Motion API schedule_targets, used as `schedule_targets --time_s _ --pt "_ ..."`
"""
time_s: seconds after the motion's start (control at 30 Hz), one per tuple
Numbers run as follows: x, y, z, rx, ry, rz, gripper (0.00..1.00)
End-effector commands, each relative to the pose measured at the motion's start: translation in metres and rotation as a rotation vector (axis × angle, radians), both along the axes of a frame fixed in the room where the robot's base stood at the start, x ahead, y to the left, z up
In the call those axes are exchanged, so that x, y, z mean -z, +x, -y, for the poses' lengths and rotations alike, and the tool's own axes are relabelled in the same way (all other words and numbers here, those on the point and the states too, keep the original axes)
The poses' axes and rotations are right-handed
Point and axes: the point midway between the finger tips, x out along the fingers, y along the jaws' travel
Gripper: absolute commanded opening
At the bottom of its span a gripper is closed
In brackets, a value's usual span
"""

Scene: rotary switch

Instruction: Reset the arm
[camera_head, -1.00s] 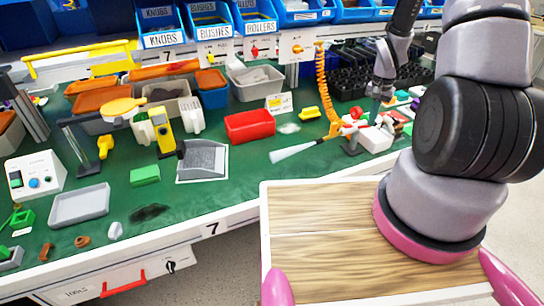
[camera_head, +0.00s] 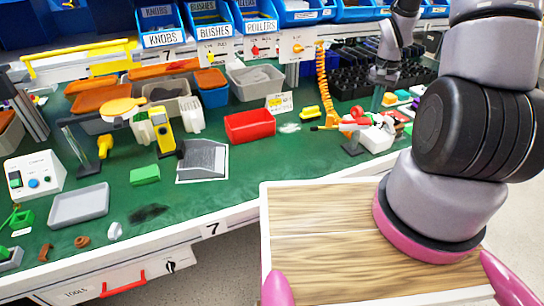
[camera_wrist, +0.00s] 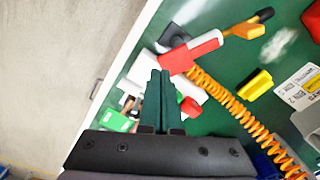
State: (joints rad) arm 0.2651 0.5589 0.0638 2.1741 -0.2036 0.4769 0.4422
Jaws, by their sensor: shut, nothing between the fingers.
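My gripper (camera_wrist: 158,100) is shut and empty, its two dark fingers together in the wrist view. In the head view my gripper (camera_head: 378,100) hangs over the right part of the green bench, behind the red and white tool. That tool (camera_head: 374,137) rests on a small stand and has an orange nozzle with a dark tip pointing left; it also shows in the wrist view (camera_wrist: 192,54), just beyond my fingertips. A white control box (camera_head: 35,175) with a blue knob and a green switch stands at the left of the bench.
An orange coiled hose (camera_head: 323,85) hangs behind the tool. A red bin (camera_head: 250,125) and grey tray (camera_head: 79,206) stand on the bench (camera_head: 235,190). Blue labelled bins (camera_head: 209,24) line the back. The bench centre front is fairly clear.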

Motion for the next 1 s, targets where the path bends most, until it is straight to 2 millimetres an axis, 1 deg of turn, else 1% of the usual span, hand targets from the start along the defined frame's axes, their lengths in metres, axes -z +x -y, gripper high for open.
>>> schedule_targets --time_s 0.33,0.37,0.47,0.57,0.6,0.67,0.7,0.77,0.8,0.87,0.9,0.97,1.0 --pt "-0.001 0.0 0.0 0.0 -0.001 0.003 0.0" --pt "-0.004 0.001 0.0 -0.001 -0.002 0.005 0.0" --pt "-0.022 0.002 -0.003 -0.011 -0.007 0.028 0.0" --pt "-0.059 0.001 -0.011 -0.03 -0.014 0.072 0.0" --pt "-0.078 0.0 -0.015 -0.038 -0.018 0.095 0.0" --pt "-0.106 -0.004 -0.023 -0.053 -0.021 0.13 0.0" --pt "-0.125 -0.008 -0.028 -0.064 -0.022 0.152 0.0" --pt "-0.151 -0.015 -0.036 -0.079 -0.023 0.188 0.0" --pt "-0.168 -0.021 -0.041 -0.09 -0.023 0.211 0.0" --pt "-0.192 -0.031 -0.05 -0.107 -0.021 0.246 0.0" --pt "-0.207 -0.038 -0.055 -0.118 -0.02 0.271 0.0" --pt "-0.229 -0.05 -0.064 -0.136 -0.015 0.307 0.0" --pt "-0.242 -0.06 -0.07 -0.148 -0.011 0.331 0.0"
